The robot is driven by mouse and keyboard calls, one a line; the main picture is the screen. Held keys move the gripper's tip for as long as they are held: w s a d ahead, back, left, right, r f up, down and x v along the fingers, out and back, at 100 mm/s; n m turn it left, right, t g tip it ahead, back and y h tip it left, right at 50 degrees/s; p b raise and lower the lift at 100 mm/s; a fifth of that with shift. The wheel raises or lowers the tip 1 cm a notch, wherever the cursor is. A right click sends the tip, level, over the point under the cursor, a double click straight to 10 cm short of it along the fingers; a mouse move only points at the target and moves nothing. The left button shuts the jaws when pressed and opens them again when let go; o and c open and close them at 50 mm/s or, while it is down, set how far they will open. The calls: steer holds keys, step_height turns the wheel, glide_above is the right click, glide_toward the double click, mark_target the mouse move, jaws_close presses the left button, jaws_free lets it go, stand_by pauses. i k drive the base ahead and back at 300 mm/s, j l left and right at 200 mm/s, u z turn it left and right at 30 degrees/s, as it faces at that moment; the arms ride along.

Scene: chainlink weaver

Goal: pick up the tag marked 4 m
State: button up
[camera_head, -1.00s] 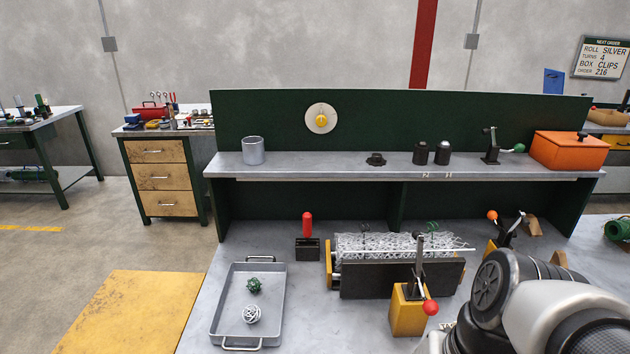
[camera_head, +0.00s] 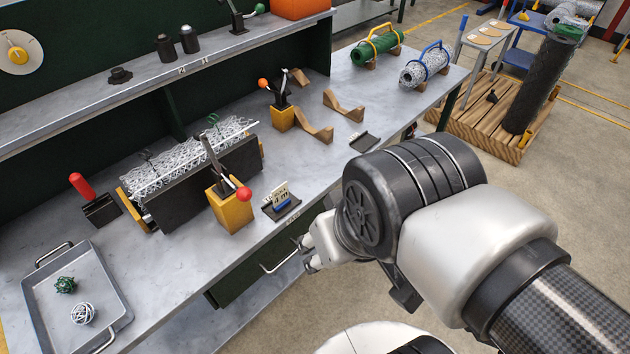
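The tag marked 4 m (camera_head: 281,194) is a small pale card with dark lettering. It stands upright in a small dark holder (camera_head: 287,212) with a blue piece at its front, near the front edge of the workbench. My gripper (camera_head: 308,262) is to the right of and below the tag in the picture, out past the bench's front edge and apart from the tag. Its pale fingers point left; whether they are spread is too small to tell. I see nothing held in it.
A yellow block with a red-knobbed lever (camera_head: 232,209) stands close left of the tag. A wire-mesh roll in a dark trough (camera_head: 190,160) lies behind. An empty dark holder (camera_head: 364,142) and wooden cradles (camera_head: 313,125) are to the right. A grey tray (camera_head: 110,276) is at left.

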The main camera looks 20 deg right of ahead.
mark_target(281, 195)
steer(key=i+l+u, duration=0.2)
steer(key=l+u, duration=0.15)
steer(key=i+l+u, duration=0.15)
steer(key=l+u, duration=0.15)
steer(key=i+l+u, duration=0.1)
steer(key=l+u, duration=0.25)
steer(key=l, duration=0.2)
steer(key=l+u, duration=0.35)
steer(key=i+l, duration=0.05)
steer(key=l, duration=0.05)
